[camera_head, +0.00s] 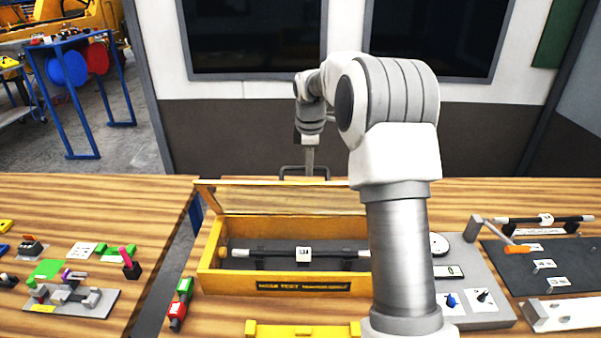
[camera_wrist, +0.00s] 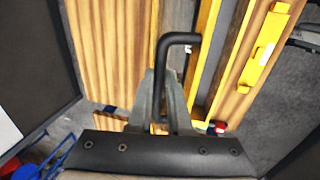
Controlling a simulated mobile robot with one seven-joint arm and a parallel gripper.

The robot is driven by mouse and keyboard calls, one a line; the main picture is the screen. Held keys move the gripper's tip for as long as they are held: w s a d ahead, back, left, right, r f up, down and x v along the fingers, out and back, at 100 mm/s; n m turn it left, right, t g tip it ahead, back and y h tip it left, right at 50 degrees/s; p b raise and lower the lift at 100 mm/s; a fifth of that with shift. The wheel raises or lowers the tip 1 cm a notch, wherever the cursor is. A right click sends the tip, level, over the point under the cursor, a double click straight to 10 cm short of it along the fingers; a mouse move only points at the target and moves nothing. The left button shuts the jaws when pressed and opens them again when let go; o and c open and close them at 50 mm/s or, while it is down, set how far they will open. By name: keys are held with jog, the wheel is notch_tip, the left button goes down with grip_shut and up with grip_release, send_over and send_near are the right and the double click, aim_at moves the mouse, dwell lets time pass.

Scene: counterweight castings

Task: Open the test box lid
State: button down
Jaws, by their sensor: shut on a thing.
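The test box (camera_head: 212,262) is a yellow box on the wooden table, labelled on its front, with its inside open to view. Its lid (camera_head: 275,184), a yellow frame with a see-through pane, stands raised at the back of the box. My gripper (camera_head: 309,170) is at the lid's upper edge, shut on the dark lid handle (camera_head: 287,171). The wrist view shows the black handle (camera_wrist: 180,38) running between my gripper's fingers (camera_wrist: 164,85). My arm hides the box's right end.
A grey panel (camera_head: 470,262) with a dial and switches stands right of the box, beside a dark board (camera_head: 540,275) with tagged parts. A yellow piece (camera_head: 300,329) lies in front. A gap separates the left table (camera_head: 100,200). A wall stands behind.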

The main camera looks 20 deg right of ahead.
jog(key=w+d+p, duration=0.1)
jog(key=w+d, duration=0.2)
jog(key=w, duration=0.7)
dwell(0.4)
jog(key=shift+w+d, duration=0.1)
dwell(0.4)
jog(key=c, duration=0.8)
grip_release()
jog(key=shift+w, duration=0.1)
jog(key=shift+c, duration=0.2)
jog(key=shift+r, duration=0.15)
jog(key=v, duration=0.7)
jog(key=shift+r, duration=0.2)
